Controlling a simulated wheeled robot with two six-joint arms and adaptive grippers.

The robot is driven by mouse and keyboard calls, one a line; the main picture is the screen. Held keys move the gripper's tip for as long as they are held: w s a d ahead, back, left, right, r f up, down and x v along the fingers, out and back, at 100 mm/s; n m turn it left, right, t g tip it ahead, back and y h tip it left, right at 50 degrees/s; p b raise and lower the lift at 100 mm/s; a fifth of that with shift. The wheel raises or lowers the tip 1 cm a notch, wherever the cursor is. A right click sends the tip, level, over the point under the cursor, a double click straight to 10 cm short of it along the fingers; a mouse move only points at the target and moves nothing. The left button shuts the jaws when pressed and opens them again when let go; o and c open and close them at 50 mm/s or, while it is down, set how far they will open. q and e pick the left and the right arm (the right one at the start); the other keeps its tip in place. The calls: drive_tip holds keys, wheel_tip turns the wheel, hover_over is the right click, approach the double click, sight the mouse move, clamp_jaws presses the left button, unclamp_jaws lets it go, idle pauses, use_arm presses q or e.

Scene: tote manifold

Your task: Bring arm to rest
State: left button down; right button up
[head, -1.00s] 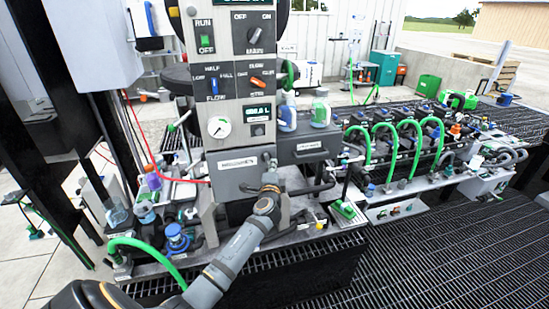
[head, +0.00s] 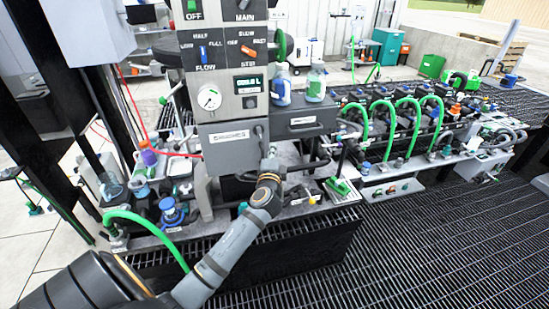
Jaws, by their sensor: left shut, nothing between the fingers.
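My left arm (head: 235,243) reaches in from the bottom left, with its elbow low in the picture. My left gripper (head: 262,136) is small and dark, shut and empty, in front of the right side of a grey labelled box (head: 228,148) under the control panel. I cannot tell whether it touches the box. My right gripper is not in view.
The control panel (head: 222,75) with switches and a gauge (head: 209,98) stands above. Two bottles (head: 315,84) sit on a grey drawer unit (head: 303,124). Green hoses (head: 408,115) arch at the right. Open black grating (head: 430,250) fills the lower right.

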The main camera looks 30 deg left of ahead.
use_arm(q)
drive_tip(key=shift+v, duration=0.95)
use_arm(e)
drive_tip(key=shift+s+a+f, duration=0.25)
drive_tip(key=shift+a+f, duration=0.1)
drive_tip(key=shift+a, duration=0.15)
use_arm(q)
drive_tip(key=shift+w+d+f, duration=0.1)
drive_tip(key=shift+w+d, duration=0.05)
drive_tip(key=shift+d, duration=0.05)
